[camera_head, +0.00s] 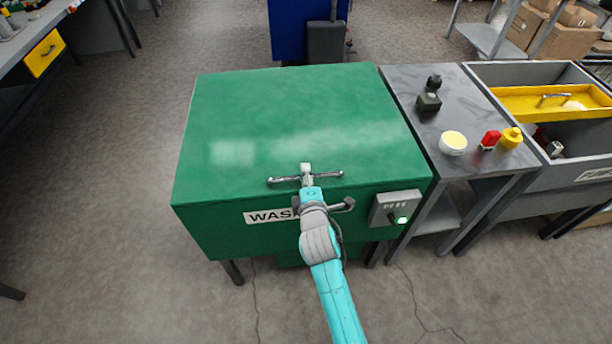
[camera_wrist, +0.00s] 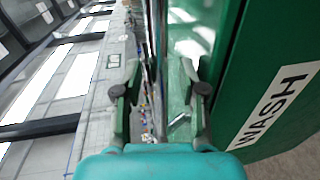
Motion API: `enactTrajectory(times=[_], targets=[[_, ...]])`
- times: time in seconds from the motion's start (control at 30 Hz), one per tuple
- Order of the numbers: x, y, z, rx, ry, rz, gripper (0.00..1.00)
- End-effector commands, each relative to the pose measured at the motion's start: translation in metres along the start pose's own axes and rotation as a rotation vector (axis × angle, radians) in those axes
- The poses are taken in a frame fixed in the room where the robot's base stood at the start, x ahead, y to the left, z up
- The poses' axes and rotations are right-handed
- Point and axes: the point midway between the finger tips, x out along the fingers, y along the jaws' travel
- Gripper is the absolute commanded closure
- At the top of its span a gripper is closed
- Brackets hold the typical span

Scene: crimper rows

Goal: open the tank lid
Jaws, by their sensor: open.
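The green wash tank (camera_head: 225,220) stands in front of me with its green lid (camera_head: 290,110) lying flat and looking closed. A metal bar handle (camera_head: 331,175) runs along the lid's front edge. My gripper (camera_head: 306,172) is at the middle of this handle, where the arm hides part of the front. In the wrist view, the two fingers of my gripper (camera_wrist: 162,95) are apart, and the shiny handle bar (camera_wrist: 160,40) runs between them. I cannot tell whether either finger touches it. The WASH label (camera_wrist: 275,105) is on the tank front at the right.
A grey control box (camera_head: 397,207) with a lit green button is on the tank's front right. A grey side table (camera_head: 455,105) with small items adjoins the tank. Floor at left is clear.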

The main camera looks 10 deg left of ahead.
Motion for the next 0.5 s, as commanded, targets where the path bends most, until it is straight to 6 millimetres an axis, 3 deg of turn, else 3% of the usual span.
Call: enactTrajectory(times=[0.37, 0.5], targets=[[0.0047, -0.0005, 0.0001, 0.000, 0.000, 0.000, 0.59], [0.0046, -0.0005, 0.0001, 0.001, 0.000, -0.001, 0.94]])
